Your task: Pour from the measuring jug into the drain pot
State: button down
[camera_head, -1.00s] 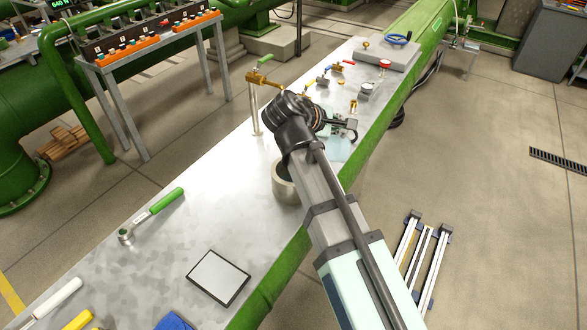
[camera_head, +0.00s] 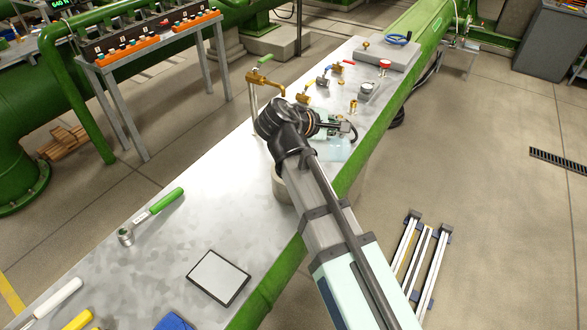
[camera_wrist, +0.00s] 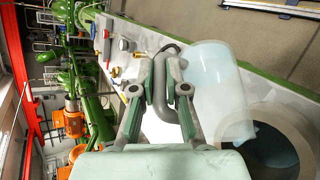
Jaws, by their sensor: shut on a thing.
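The measuring jug (camera_wrist: 212,85) is clear, with pale blue liquid inside. My gripper (camera_wrist: 160,88) is shut on its grey handle in the wrist view. In the head view my gripper (camera_head: 343,129) is beside the jug (camera_head: 338,150), which is largely hidden by my arm. The drain pot (camera_head: 281,187) is a grey cylinder on the bench, mostly behind my arm. In the wrist view the pot (camera_wrist: 303,132) is at the lower right, its dark opening beside one end of the jug. Some blue-grey shows inside it. The jug's exact tilt is unclear.
A brass tap (camera_head: 268,86) stands on the metal bench (camera_head: 170,240) close behind my wrist. Small valves and a gauge (camera_head: 367,91) are farther along. A green-handled ratchet (camera_head: 150,217) and a white panel (camera_head: 218,278) lie on the clearer near part.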

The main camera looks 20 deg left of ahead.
jog(key=shift+s+a+r+t+h, duration=0.15)
jog(key=shift+s+a+r+t, duration=0.1)
jog(key=shift+s+a, duration=0.15)
jog(key=shift+s+a+r+t+h, duration=0.15)
jog(key=shift+s+a+t, duration=0.15)
jog(key=shift+a, duration=0.1)
dwell(0.4)
jog(key=shift+s+a+r, duration=0.1)
jog(key=shift+s+a, duration=0.1)
jog(key=shift+s+a+r, duration=0.1)
jog(key=shift+s+a, duration=0.05)
jog(key=shift+s+a+r+n+t+h, duration=0.55)
jog(key=shift+s+a+t+h, duration=0.3)
jog(key=shift+t, duration=0.3)
dwell(0.5)
jog(key=shift+r, duration=0.15)
jog(key=shift+w+d+f+m+g+y, duration=0.2)
jog(key=shift+w+d+f+g+y, duration=0.25)
jog(key=shift+w+d+g, duration=0.2)
jog(key=shift+w+d+f+m+g+y, duration=0.15)
jog(key=shift+w+d+f+g+y, duration=0.3)
jog(key=shift+w+d+g, duration=0.15)
